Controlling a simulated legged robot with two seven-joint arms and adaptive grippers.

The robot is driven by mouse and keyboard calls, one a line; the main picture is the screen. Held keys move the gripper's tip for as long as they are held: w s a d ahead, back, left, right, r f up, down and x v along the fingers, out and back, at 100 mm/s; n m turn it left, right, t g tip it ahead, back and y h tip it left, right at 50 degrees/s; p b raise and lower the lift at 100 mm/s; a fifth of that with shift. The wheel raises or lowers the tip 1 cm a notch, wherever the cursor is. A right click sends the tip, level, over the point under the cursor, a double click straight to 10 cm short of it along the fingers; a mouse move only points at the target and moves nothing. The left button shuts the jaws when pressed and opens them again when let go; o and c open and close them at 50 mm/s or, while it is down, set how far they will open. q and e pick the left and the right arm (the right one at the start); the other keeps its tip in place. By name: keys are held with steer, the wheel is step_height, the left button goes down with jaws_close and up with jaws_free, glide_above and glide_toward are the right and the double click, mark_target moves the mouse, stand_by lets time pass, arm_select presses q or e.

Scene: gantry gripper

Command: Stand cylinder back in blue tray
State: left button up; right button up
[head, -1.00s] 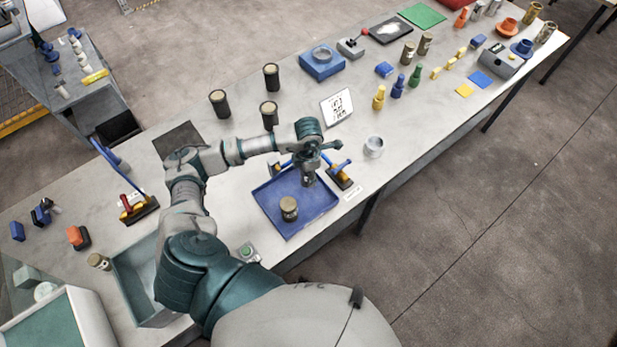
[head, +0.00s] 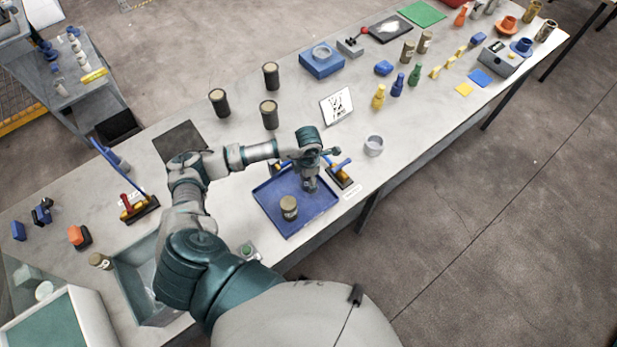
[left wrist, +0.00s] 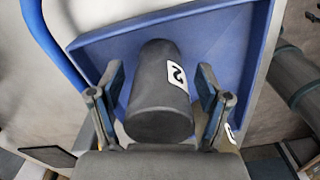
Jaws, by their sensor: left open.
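The blue tray (head: 270,226) lies on the bench in front of my arm. A dark cylinder (head: 289,209) with a tan top stands in its near left part in the head view. My left gripper (head: 311,186) points down over the tray's far right part, to the upper right of that cylinder. In the left wrist view a dark cylinder (left wrist: 158,95) with a white label marked 2 shows between the open fingers of my left gripper (left wrist: 162,100), with gaps on both sides. I cannot tell how far it reaches between them. The blue tray (left wrist: 215,45) shows behind it.
Several dark cylinders (head: 270,76) stand farther back on the bench. A blue-handled tool (head: 342,175) is just right of the tray, and a grey ring-shaped cup (head: 373,146) lies beyond it. A white sign (head: 337,106) stands behind. A grey bin (head: 140,275) is at the front left.

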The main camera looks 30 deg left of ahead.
arm_select(q)
step_height(320, 180, up, 12)
steer(key=shift+r+b, duration=0.1)
steer(key=shift+b, duration=1)
